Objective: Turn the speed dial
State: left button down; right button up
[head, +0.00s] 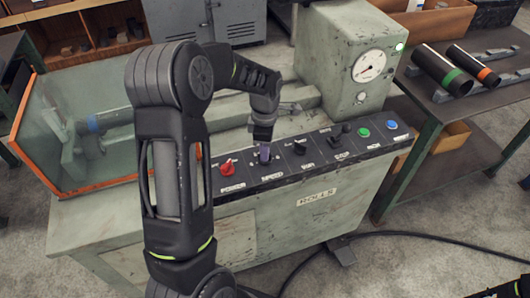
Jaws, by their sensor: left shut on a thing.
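The speed dial (264,154) is on the sloping black control panel of the green-grey machine, above a white label that appears to read SPEED. My left gripper (264,146) reaches down over it from above and is shut on it. The fingers hide most of the dial, so its pointer and setting cannot be read. My right gripper is not in view; only a dark part of my body shows at the bottom right corner.
On the panel (222,187), a red knob (227,168) sits left of the dial. A black knob (299,147), black levers, a green button (363,132) and a blue button (391,125) sit right. A clear orange-edged guard (95,120) stands left. A cable crosses the floor.

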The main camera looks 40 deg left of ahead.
pick_arm(q)
jog(key=m+b, duration=0.1)
jog(key=m, duration=0.2)
jog(key=shift+m, duration=0.4)
jog(key=m, duration=0.3)
jog(key=shift+m+b, duration=0.3)
jog(key=shift+b, duration=0.05)
jog(key=m, duration=0.3)
jog(key=shift+m+b, duration=0.3)
jog(key=shift+b, duration=0.05)
jog(key=m, duration=0.4)
jog(key=shift+b, duration=0.3)
jog(key=m, duration=0.7)
jog(key=shift+m+b, duration=0.3)
jog(key=shift+m, duration=0.1)
jog(key=m, duration=0.3)
jog(key=shift+m, duration=2.3)
